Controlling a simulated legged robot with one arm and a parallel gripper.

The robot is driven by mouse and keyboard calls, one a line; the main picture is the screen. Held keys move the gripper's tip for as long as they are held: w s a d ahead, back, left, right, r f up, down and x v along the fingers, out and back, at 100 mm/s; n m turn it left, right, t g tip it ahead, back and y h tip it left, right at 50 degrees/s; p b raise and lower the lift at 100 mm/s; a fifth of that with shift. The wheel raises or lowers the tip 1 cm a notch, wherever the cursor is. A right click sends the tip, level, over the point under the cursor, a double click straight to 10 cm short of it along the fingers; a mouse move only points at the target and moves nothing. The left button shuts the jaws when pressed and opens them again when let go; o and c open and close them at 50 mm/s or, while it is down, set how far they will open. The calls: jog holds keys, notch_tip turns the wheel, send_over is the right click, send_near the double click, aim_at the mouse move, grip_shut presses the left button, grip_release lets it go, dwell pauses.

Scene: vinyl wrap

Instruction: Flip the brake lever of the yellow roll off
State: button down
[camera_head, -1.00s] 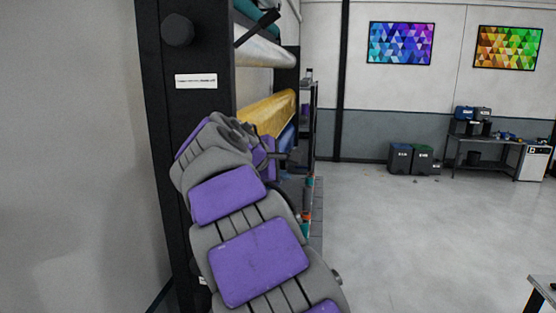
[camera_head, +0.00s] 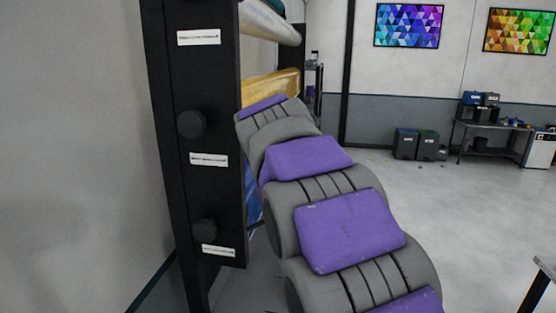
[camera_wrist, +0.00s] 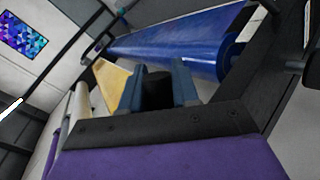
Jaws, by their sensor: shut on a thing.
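The yellow roll (camera_head: 272,88) lies in the black rack, partly hidden behind my arm in the head view. In the wrist view, a small part of the yellow roll (camera_wrist: 111,82) shows beside the left finger. My gripper (camera_wrist: 158,72) has its two blue fingers shut on a dark piece, which appears to be the brake lever (camera_wrist: 157,90). Only its blunt black end shows, so its angle cannot be told. My gripper is hidden behind my arm in the head view.
The black rack post (camera_head: 205,185) with round knobs (camera_head: 191,124) and white labels stands close left of my arm. A silvery roll (camera_head: 268,20) is above the yellow one. A blue roll (camera_wrist: 175,45) crosses the wrist view. Open floor (camera_head: 450,220) lies to the right.

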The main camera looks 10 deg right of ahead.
jog(key=shift+f, duration=0.6)
jog(key=c, duration=1.2)
grip_release()
jog(key=shift+o, duration=1.4)
jog(key=shift+w+r, duration=0.1)
jog(key=shift+s+a+r, duration=0.15)
jog(key=shift+s+r, duration=0.1)
jog(key=shift+r, duration=0.15)
jog(key=b+v, duration=0.1)
jog(key=v, duration=1.5)
jog(key=shift+s, duration=0.25)
jog(key=shift+r, duration=0.1)
